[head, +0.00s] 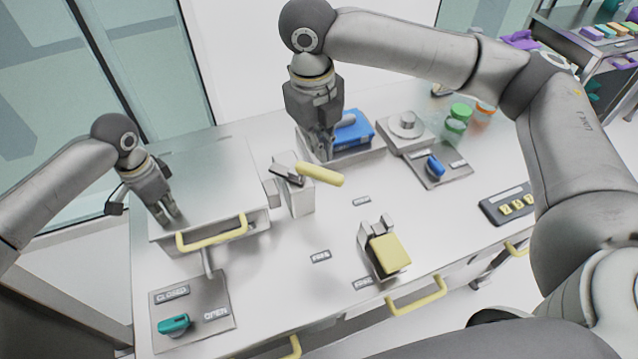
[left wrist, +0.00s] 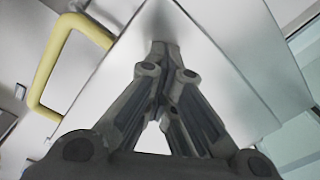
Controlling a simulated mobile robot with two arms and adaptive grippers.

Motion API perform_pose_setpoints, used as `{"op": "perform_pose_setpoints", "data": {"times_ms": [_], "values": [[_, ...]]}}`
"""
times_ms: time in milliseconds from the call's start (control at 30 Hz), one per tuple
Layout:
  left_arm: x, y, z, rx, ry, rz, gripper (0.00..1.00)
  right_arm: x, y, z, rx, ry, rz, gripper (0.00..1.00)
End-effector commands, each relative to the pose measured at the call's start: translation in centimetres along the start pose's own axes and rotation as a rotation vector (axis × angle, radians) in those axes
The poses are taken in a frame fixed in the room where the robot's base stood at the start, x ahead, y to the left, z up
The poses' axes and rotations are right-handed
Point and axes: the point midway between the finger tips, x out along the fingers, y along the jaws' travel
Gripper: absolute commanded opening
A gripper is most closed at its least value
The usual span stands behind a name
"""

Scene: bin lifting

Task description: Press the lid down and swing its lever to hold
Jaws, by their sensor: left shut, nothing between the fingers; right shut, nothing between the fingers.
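A broad grey lid (head: 205,170) with a yellow handle (head: 212,233) at its front edge covers a box at the left of the bench. My left gripper (head: 172,222) is shut and empty, its fingertips at the lid's top behind the handle; the left wrist view shows the closed tips (left wrist: 160,48) against the lid's pale surface (left wrist: 225,50). I cannot tell if they press. A lever with a yellow grip (head: 320,175) sits on an upright grey block (head: 298,200) right of the lid, its grip pointing right. My right gripper (head: 322,155) is shut and empty, just behind the lever, apparently above the bench.
A teal knob (head: 174,325) sits on a plate marked CLOSED and OPEN at front left. A tray with a blue block (head: 354,132) stands behind the lever. A yellow-padded device (head: 388,256) and a blue knob (head: 434,166) are to the right.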

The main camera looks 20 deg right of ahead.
Motion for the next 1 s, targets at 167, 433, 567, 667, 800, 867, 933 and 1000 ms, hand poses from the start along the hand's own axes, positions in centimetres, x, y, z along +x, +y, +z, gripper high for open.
{"op": "perform_pose_setpoints", "data": {"times_ms": [167, 433, 567, 667, 800, 867, 933, 1000], "values": [[0.5, 0.2, 0.2, 0.0, -0.009, 0.005, 0.0, 0.5, 1.6, -0.8, 0.217, -0.016, -0.034, 0.0], [0.5, 0.2, 0.2, 0.0, -0.009, 0.005, 0.0, 0.9, 3.6, -2.0, 0.557, -0.062, -0.066, 0.0], [0.5, 0.2, 0.2, 0.0, -0.009, 0.005, 0.0, 1.0, 4.6, -2.6, 0.718, -0.09, -0.073, 0.0], [0.5, 0.2, 0.2, 0.0, -0.009, 0.005, 0.0, 1.1, 5.2, -3.0, 0.835, -0.113, -0.074, 0.0], [0.5, 0.2, 0.3, 0.0, -0.009, 0.005, 0.0, 1.2, 5.9, -3.5, 0.966, -0.139, -0.07, 0.0], [0.5, 0.2, 0.3, 0.0, -0.009, 0.005, 0.0, 1.2, 6.2, -3.7, 1.007, -0.148, -0.068, 0.0], [0.5, 0.2, 0.3, 0.0, -0.009, 0.005, 0.0, 1.2, 6.3, -3.8, 1.042, -0.155, -0.065, 0.0], [0.5, 0.2, 0.3, 0.0, -0.009, 0.005, 0.0, 1.3, 6.4, -3.9, 1.066, -0.159, -0.064, 0.0]]}}
